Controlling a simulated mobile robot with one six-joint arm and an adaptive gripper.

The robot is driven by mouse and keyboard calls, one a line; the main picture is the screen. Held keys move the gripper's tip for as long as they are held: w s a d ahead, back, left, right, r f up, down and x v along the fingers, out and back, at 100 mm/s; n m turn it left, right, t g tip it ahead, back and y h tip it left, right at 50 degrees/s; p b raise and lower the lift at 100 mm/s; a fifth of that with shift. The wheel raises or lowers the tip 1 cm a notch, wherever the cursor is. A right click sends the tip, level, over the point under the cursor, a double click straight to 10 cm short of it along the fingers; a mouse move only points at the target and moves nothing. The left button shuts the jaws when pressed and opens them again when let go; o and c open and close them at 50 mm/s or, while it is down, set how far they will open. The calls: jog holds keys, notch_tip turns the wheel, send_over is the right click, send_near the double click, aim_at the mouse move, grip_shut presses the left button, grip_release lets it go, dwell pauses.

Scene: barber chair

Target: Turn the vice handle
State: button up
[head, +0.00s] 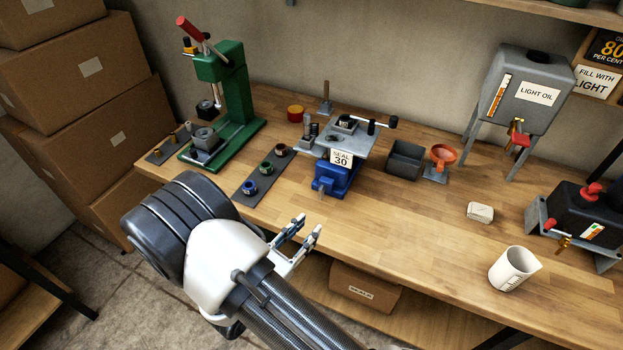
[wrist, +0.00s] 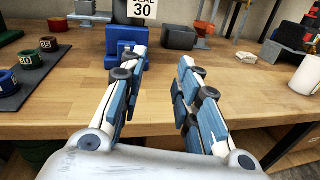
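The blue vice (head: 338,178) stands at the front edge of the wooden bench, below a grey plate with a "SEAL 30" tag (head: 341,158). A small grey part (head: 322,188) sticks out of the vice's front; I cannot tell if it is the handle. A bar with dark ends (head: 380,125) sits on the grey plate's right side. My gripper (head: 309,226) is open and empty, in front of and below the vice, apart from it. In the wrist view the vice (wrist: 126,48) shows beyond the fingers (wrist: 165,62), left of centre, its handle not clear.
A dark mat (head: 240,188) with several coloured rings lies left of the vice, beside a green press (head: 238,95). A grey bin (head: 405,160) and an orange funnel (head: 443,154) stand to its right. A white cup (head: 512,268) is near the front edge. Bench between is clear.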

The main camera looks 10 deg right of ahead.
aim_at(320, 191)
jog(key=a+f+n+t+y, duration=0.2)
jog(key=a+f+n, duration=0.1)
jog(key=a, duration=0.1)
jog(key=b+x, duration=0.2)
jog(key=x, duration=1.6)
jog(key=shift+w+a+r, duration=0.1)
jog(key=shift+w, duration=0.05)
jog(key=shift+c, duration=0.4)
grip_shut()
